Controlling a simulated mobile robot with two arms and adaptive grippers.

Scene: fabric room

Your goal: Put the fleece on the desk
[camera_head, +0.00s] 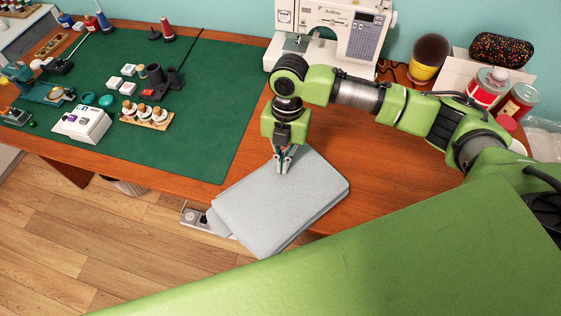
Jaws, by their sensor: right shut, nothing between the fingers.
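The fleece (290,205) is a folded pale grey-blue cloth. It lies at the front edge of the brown wooden desk (385,180), with its near left part reaching past the edge. My right gripper (283,168) points down at the far part of the fleece, its fingertips at or just above the cloth. It is shut with nothing between the fingers. I cannot tell whether the tips touch the cloth. My left gripper is not in view.
A green cutting mat (205,95) with spools, small boxes and a white device (82,124) covers the desk's left part. A white sewing machine (330,35) stands behind. Tins (487,88) and a dark patterned case (501,49) sit at the right. Bare desk lies right of the fleece.

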